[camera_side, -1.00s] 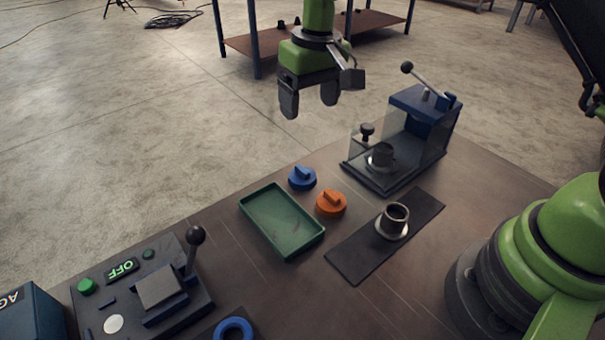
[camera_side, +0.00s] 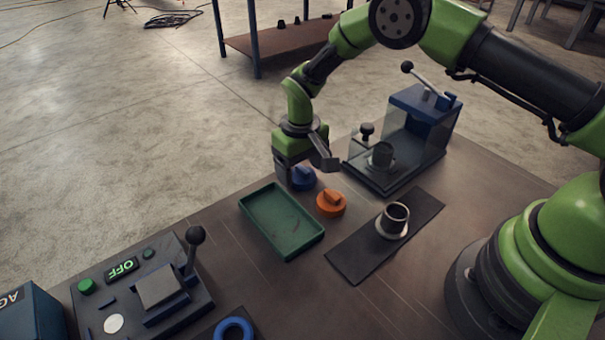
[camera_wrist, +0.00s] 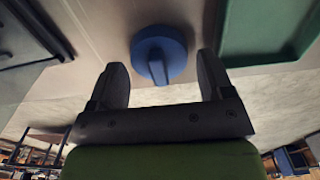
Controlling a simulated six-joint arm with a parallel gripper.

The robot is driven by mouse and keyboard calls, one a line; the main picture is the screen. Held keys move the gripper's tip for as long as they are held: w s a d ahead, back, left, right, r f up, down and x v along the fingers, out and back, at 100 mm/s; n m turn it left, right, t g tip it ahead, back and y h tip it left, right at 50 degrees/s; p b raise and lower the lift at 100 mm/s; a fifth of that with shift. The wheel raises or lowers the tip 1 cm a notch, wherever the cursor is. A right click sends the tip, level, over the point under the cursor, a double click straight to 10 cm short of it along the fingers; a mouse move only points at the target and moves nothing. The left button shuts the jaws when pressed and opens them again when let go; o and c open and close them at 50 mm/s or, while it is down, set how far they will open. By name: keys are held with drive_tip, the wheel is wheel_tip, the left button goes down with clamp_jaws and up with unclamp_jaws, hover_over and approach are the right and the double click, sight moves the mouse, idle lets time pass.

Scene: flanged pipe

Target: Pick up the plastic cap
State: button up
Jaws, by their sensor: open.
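A round blue cap (camera_side: 303,180) with a raised grip bar lies on the table behind the orange cap (camera_side: 331,203), which has a similar bar. My gripper (camera_side: 292,183) is low over the table at the blue cap and partly hides it in the side view. In the wrist view the blue cap (camera_wrist: 158,54) sits between and just beyond the two fingertips of my open gripper (camera_wrist: 163,70), with a gap on each side. Nothing is held. The orange cap is not in the wrist view.
The green tray (camera_side: 244,207) is close to the caps; its edge (camera_wrist: 265,60) is near one finger in the wrist view. A flanged pipe (camera_side: 394,219) stands on a dark mat (camera_side: 352,266). A blue press fixture (camera_side: 425,115) with clear guards stands behind. A control panel (camera_side: 205,300) is at front left.

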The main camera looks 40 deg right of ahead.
sight(301, 167)
drive_tip(key=shift+f, duration=0.4)
drive_tip(key=shift+c, duration=0.5)
drive_tip(key=c, duration=0.5)
wheel_tip(301, 167, up, 15)
drive_tip(key=shift+f, duration=0.15)
